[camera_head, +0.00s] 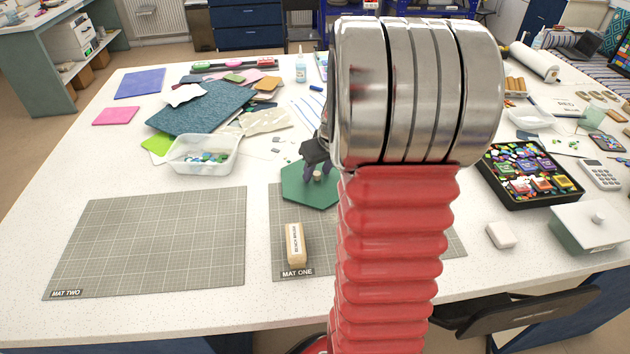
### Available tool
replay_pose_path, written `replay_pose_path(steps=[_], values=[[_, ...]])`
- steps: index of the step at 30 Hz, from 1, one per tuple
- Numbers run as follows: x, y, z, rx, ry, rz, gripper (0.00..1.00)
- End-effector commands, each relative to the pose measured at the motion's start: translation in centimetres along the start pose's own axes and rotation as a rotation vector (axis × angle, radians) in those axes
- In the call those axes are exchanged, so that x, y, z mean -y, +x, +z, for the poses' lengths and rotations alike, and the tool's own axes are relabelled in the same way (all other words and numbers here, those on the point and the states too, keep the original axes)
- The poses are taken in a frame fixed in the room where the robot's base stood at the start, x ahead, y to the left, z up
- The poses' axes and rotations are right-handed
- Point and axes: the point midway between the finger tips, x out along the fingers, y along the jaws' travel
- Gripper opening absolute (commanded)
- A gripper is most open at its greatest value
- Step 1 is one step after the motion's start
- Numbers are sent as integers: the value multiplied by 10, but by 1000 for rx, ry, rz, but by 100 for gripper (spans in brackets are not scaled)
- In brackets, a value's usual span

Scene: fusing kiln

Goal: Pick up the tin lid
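A flat dark green hexagonal piece with a small beige knob (296,196) lies across the top edge of the right mat; it may be the tin lid. My gripper (318,173) is just over it, its dark fingers apart on either side of the knob. I cannot tell whether they touch the knob. My arm hides the piece's right side.
A bench brush block (295,246) lies on mat one (283,262), nearer the front. Mat two (160,240) is bare. A clear tub of glass bits (203,155) stands at left, with coloured sheets behind. A black tray of bright pieces (527,173) is at right.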

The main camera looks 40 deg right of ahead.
Motion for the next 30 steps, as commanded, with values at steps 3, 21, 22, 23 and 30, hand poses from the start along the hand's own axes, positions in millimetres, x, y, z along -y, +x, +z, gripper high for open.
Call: replay_pose_path(steps=[3,21,22,23,30], values=[[0,0,0,0,0,0,39],[0,0,0,0,-1,0,12],[0,0,0,0,-1,0,10],[0,0,0,0,-1,0,8],[0,0,0,0,-1,0,0]])
